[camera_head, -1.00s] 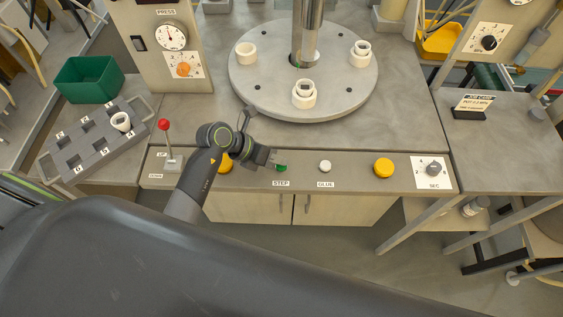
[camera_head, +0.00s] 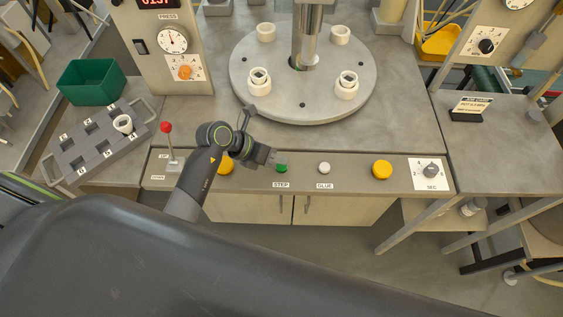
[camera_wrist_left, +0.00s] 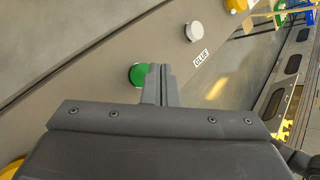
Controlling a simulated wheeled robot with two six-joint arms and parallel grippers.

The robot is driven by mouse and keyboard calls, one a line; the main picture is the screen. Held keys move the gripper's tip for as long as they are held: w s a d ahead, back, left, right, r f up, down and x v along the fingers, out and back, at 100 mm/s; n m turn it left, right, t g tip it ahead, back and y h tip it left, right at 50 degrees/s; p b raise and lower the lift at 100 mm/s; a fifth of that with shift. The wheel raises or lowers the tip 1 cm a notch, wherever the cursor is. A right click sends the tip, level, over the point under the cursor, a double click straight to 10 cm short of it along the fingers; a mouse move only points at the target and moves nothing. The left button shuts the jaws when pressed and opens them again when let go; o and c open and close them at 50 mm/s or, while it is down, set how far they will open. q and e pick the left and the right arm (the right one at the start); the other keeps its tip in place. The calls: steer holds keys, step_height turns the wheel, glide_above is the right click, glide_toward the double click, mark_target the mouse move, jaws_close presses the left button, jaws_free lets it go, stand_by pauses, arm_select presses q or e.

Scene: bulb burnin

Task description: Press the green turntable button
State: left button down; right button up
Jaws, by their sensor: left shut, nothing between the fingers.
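The green button (camera_head: 281,168) sits on the front panel of the machine bench, above the STEP label. My left gripper (camera_head: 273,158) is shut and empty, with its tips just left of and above the button in the head view. In the left wrist view the green button (camera_wrist_left: 137,75) shows just left of the shut fingers (camera_wrist_left: 161,72), partly hidden by them. I cannot tell whether they touch. The round grey turntable (camera_head: 302,104) behind carries several white ring holders, the front two (camera_head: 259,79) holding something. My right gripper is not in view.
A white GLUE button (camera_head: 324,168), a yellow button (camera_head: 382,170) and a SEC dial (camera_head: 431,170) lie to the right. A yellow button (camera_head: 226,163) and a red-knobbed lever (camera_head: 166,128) lie left. A grey tray (camera_head: 85,147) and green bin (camera_head: 90,82) stand far left.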

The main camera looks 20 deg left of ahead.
mark_target(278, 166)
arm_select(q)
step_height(278, 166, up, 5)
steer(key=p, duration=0.4)
steer(key=shift+p, duration=0.3)
stand_by(0.3)
stand_by(0.4)
